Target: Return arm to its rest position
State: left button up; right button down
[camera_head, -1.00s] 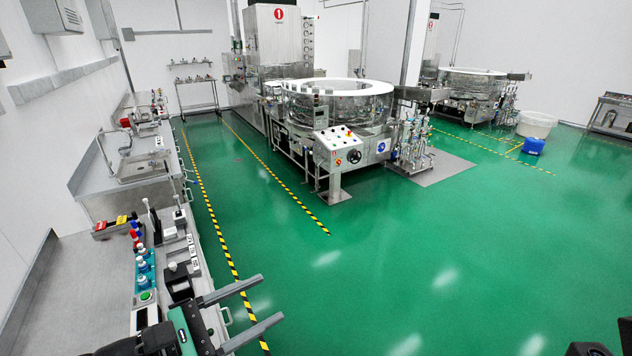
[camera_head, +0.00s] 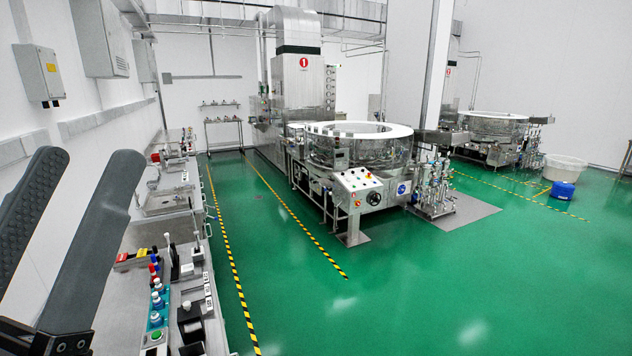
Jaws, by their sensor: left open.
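My left gripper (camera_head: 62,215) is at the lower left, close to the camera. Its two dark fingers point up and are spread apart, with nothing between them. It is raised in front of the left wall and the near end of the workbench, and part of the bench is hidden behind it. My right gripper is not in view.
A steel workbench (camera_head: 128,228) runs along the left wall, with bottles, a tool rack and a green-button box (camera_head: 153,338) on it. The rotary washer (camera_head: 345,150) with its control panel (camera_head: 358,180) stands beyond.

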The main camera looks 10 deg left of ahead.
pick_arm(q)
notch_tip(320, 180, up, 13)
jog(key=p, duration=1)
jog(key=shift+r, duration=0.2)
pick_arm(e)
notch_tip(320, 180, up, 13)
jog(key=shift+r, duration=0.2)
pick_arm(q)
jog(key=shift+s, duration=0.1)
